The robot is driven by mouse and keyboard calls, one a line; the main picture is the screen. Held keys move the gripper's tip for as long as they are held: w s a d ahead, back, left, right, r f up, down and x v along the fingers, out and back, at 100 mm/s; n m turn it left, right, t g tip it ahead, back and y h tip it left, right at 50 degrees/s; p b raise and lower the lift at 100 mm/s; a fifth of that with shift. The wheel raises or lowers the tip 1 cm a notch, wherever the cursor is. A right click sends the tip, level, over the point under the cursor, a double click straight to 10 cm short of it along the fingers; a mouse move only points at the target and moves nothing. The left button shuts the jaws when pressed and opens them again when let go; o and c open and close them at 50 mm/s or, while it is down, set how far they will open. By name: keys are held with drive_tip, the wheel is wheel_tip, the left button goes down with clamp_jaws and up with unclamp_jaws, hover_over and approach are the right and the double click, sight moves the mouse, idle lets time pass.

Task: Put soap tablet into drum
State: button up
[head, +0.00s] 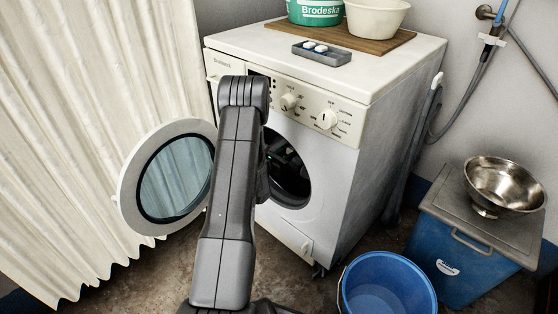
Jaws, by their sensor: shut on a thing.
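The washing machine's drum (303,193) shows through its round front opening, partly hidden by my arm. The round door (173,178) hangs open to the left. My gripper (288,172) is a dark shape at the drum opening, behind my arm, with a small green light near it. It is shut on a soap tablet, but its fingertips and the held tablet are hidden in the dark. White soap tablets (314,47) also lie in a small grey tray (322,56) on top of the machine.
A green-and-white Brodeska tub (315,12) and a cream bowl (377,17) stand on a wooden board (345,37). A blue bucket (387,287) stands on the floor at front right. A steel bowl (504,183) sits on a blue lidded box (470,250). A curtain (90,120) hangs left.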

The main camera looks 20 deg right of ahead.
drive_tip(key=f+b+x, duration=0.2)
drive_tip(key=b+x, duration=0.2)
drive_tip(key=x, duration=0.8)
drive_tip(key=shift+d+f+b, duration=0.15)
drive_tip(key=shift+b, duration=0.2)
drive_tip(key=shift+w, duration=0.15)
drive_tip(key=o, duration=1)
drive_tip(key=p+v, duration=0.4)
drive_tip(key=v, duration=0.9)
drive_tip(key=shift+s+a, duration=0.2)
drive_tip(key=shift+a, duration=0.15)
drive_tip(key=shift+d, duration=0.1)
